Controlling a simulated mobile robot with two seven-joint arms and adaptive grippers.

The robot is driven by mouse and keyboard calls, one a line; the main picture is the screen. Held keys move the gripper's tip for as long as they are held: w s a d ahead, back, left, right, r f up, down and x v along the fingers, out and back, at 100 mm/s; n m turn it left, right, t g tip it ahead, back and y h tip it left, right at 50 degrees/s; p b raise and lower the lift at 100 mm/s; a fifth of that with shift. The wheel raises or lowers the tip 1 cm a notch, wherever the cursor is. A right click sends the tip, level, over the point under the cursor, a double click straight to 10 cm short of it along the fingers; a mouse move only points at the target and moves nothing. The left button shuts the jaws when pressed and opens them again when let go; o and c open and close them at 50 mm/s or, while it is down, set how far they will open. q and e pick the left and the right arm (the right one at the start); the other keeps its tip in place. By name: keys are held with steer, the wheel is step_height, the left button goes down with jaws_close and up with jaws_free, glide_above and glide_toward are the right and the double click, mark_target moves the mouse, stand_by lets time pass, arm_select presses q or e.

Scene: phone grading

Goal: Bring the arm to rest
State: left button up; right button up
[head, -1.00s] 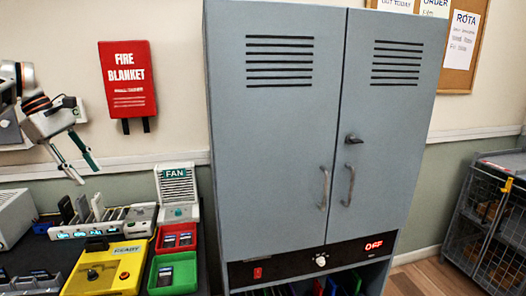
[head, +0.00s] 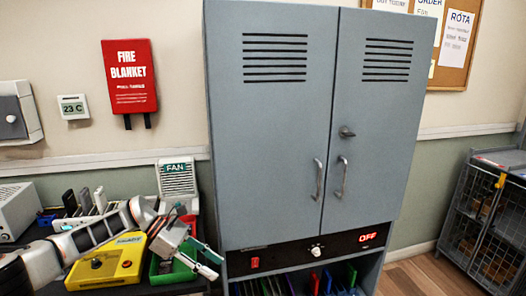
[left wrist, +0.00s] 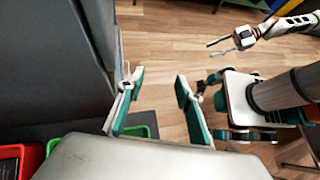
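My left arm reaches low over the bench from the left. My left gripper (head: 207,262) is at the bench's right end, in front of the grey cabinet's lower left edge. Its two teal and pale fingers are apart with nothing between them; the left wrist view also shows this gap (left wrist: 158,103) with wood floor beyond. My right gripper (left wrist: 223,46) shows in the left wrist view at the upper right, out over the floor. Its fingers look apart and empty. It is not in the head view.
The grey cabinet (head: 290,150) stands close to my left gripper, doors shut, its panel reading OFF. A green tray (head: 172,270), a red tray (left wrist: 10,160), a yellow device (head: 105,265) and a fan (head: 177,180) are on the bench. A wire cage (head: 485,220) stands right.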

arm_select(q)
steer(key=s+d+f+n+t+h, duration=0.35)
steer(key=s+d+n, duration=0.25)
steer(key=d+n, duration=0.3)
steer(key=s+d+f+n+t+h, duration=0.2)
steer(key=s+d+n+t+h, duration=0.25)
steer(key=d, duration=0.55)
steer(key=s+a+f+m+t+y, duration=0.1)
steer(key=s+a+f+m+y, duration=0.7)
steer(key=m, duration=0.9)
steer(key=s+a+f+m+t+y+b, duration=0.1)
steer(key=s+a+f+m+t+y, duration=0.1)
steer(key=s+a+f+m+y, duration=0.6)
steer(key=s+a+f+m, duration=0.4)
steer(key=a+m, duration=0.4)
steer(key=m, duration=0.2)
steer(key=shift+s+a+t, duration=0.15)
steer(key=shift+s+t, duration=0.15)
steer(key=shift+s, duration=0.5)
